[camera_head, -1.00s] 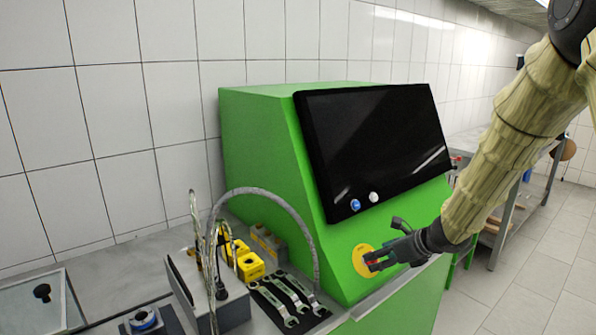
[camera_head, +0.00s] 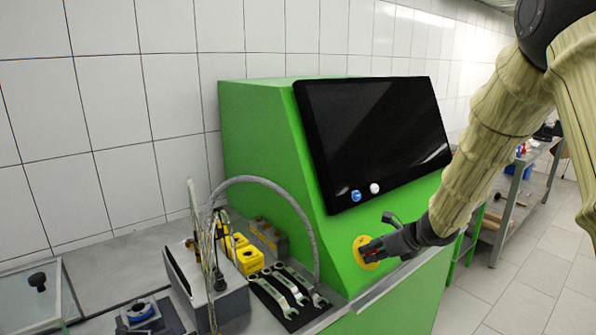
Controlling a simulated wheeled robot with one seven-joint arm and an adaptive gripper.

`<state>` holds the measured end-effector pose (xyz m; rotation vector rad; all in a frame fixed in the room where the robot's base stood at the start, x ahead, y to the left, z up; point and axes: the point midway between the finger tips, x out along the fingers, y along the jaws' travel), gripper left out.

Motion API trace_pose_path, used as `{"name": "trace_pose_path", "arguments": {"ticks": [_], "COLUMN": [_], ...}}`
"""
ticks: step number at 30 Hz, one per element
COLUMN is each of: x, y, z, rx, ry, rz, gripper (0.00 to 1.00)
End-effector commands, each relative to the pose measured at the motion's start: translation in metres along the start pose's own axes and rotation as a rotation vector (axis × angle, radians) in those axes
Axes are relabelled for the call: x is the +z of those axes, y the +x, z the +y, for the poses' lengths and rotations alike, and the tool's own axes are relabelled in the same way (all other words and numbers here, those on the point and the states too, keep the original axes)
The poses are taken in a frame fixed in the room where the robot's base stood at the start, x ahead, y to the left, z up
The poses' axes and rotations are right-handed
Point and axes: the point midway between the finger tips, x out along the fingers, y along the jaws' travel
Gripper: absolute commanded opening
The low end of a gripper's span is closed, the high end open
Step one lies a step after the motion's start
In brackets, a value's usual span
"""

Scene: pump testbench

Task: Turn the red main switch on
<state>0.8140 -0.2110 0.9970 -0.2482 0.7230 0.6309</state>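The red main switch (camera_head: 371,244) is a small red knob on a round yellow plate (camera_head: 359,257), low on the sloped front of the green cabinet (camera_head: 268,150). My gripper (camera_head: 368,250) comes from the right, with its dark fingertips at the yellow plate. Bits of red show at the fingertips, which hide much of the knob. The fingers look close around it, but I cannot tell whether they press on it. The knob's turned position is hard to read.
Left are wrenches (camera_head: 283,288), yellow blocks (camera_head: 248,260) and a grey hose (camera_head: 290,198). Open floor lies at the right.

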Motion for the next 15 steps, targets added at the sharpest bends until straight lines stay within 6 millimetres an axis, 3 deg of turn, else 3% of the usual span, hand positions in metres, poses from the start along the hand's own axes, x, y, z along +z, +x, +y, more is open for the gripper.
{"name": "trace_pose_path", "arguments": {"ticks": [1, 3, 15], "x": [0.0000, -0.0001, 0.0004], "y": [-0.0001, -0.0001, -0.0008], "z": [0.0000, 0.0000, 0.0002], "rx": [0.000, 0.000, 0.000], "ry": [0.000, 0.000, 0.021], "rz": [0.000, 0.000, 0.001], "gripper": [0.19, 0.09, 0.10]}}
